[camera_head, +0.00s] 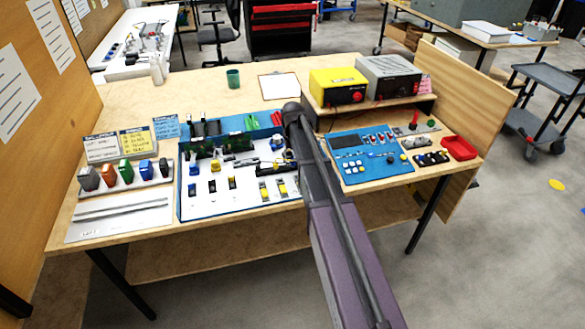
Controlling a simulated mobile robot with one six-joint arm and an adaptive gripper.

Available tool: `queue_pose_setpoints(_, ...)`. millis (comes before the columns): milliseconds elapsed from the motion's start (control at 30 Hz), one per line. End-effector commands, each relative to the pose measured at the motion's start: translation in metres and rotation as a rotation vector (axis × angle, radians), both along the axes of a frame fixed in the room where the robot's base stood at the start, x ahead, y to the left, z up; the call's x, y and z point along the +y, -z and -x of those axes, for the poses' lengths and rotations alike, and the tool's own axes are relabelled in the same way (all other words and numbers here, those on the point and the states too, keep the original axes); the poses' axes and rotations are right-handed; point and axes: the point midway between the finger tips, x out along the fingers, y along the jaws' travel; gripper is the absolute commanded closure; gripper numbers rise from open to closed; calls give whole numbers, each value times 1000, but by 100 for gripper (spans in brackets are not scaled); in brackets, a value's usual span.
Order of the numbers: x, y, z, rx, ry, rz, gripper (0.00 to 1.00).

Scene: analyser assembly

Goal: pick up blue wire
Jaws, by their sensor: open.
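A row of small coloured blocks stands in a light holder (128,185) at the left of the bench. The blue one (146,170) is right of the middle of that row. I cannot make out a separate blue wire strand at this size. My arm reaches over the bench from the front. My gripper (264,168) appears as a small dark shape over the right part of the blue-edged tray (182,200), partly mixed with the dark parts there. It is open and well to the right of the blue block, apart from it.
A pale board with grey strips (120,222) lies in front of the holder, with label cards (102,148) behind it. A blue panel (350,170), a red bin (459,148) and a yellow box (336,84) are on the right. The bench behind the tray is mostly clear.

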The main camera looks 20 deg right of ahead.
Motion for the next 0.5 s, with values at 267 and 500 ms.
queue_pose_setpoints(267, 0, 15, 0, 0, 0, 0, 34)
queue_pose_setpoints(500, 0, 15, 0, 0, 0, 0, 34)
